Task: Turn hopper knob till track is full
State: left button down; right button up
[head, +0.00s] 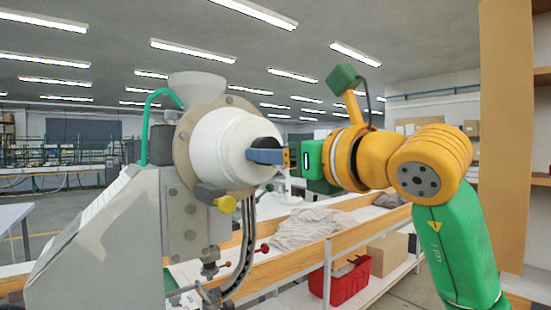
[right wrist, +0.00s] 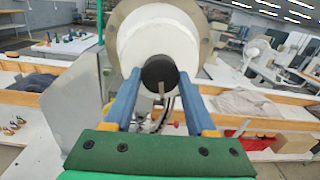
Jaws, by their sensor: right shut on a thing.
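The eyelet press (head: 180,220) stands at left in the head view, with a white hopper drum (head: 215,150) on its upper front. A black knob (head: 268,142) sits at the drum's centre. My right gripper (head: 266,156) comes in from the right and is shut on the knob. In the right wrist view, its blue fingers lie on both sides of the knob (right wrist: 160,72), with the drum (right wrist: 157,38) behind. The curved dark track (head: 246,240) runs down below the drum; how many eyelets are in it is too small to tell. My left gripper is not in view.
A yellow knob (head: 225,204) sticks out just below the drum, and red-tipped levers (head: 263,248) stand near the track. A long wood-edged bench (head: 310,228) with cloth runs behind. A red bin (head: 342,282) is on its lower shelf.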

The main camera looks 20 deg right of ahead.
jog(key=m+b, duration=0.1)
jog(key=m, duration=0.5)
jog(key=m+b, duration=0.1)
jog(key=m, duration=0.6)
jog(key=shift+a+r+g, duration=0.1)
jog(key=shift+r+g, duration=0.1)
jog(key=shift+g, duration=0.1)
jog(key=shift+b, duration=0.3)
jog(key=o, duration=1.4)
jog(key=shift+c, duration=0.2)
jog(key=b+v, duration=0.2)
jog(key=v, duration=0.5)
